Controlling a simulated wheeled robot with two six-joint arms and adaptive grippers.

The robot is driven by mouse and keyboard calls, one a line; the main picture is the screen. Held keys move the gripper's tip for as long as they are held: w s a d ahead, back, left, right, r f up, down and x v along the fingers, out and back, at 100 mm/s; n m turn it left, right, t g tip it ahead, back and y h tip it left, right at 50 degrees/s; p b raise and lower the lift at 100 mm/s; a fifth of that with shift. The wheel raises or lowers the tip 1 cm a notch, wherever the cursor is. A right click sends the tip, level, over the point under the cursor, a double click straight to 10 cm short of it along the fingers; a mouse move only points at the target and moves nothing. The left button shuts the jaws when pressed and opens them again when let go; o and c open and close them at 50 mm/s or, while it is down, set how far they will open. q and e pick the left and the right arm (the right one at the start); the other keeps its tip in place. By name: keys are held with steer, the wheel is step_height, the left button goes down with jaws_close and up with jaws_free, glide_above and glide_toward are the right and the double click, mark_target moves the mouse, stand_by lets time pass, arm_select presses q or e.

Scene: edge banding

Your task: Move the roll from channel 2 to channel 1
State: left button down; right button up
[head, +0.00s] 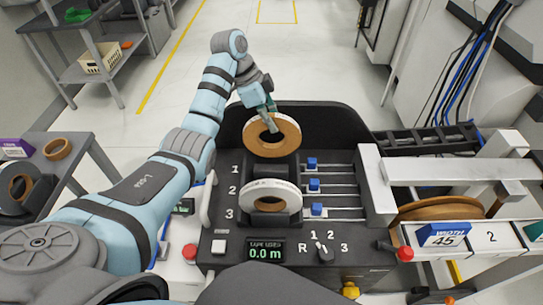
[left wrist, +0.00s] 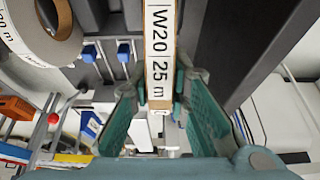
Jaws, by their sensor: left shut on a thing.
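A tan wood-coloured roll (head: 287,132) with a pale edge is upright at the back of the dark feeder (head: 232,133), just beyond the label 1 (head: 235,169). My left gripper (head: 270,106) is shut on its upper rim from above. In the left wrist view the roll's edge (left wrist: 159,50) reads "W20 25 m" and lies between the two green fingers (left wrist: 160,105). The roll is above or in channel 1; I cannot tell whether it touches the cradle. A white roll (head: 287,198) stands nearer, by labels 2 and 3. My right gripper is not in view.
Blue sliders (head: 313,184) on rails lie right of the channels. A control panel with a display (head: 265,252), red button (head: 190,251) and selector knob (head: 325,252) is in front. A side table (head: 75,176) at left holds other rolls (head: 57,149).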

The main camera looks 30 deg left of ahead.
mark_target(275, 146)
arm_select(q)
step_height(275, 146, down, 6)
steer(key=shift+s+a+f, duration=0.1)
steer(key=shift+s, duration=0.05)
steer(key=shift+f, duration=0.35)
steer(key=c, duration=1.5)
jaws_free()
steer(key=shift+c, duration=0.2)
steer(key=shift+r, duration=0.1)
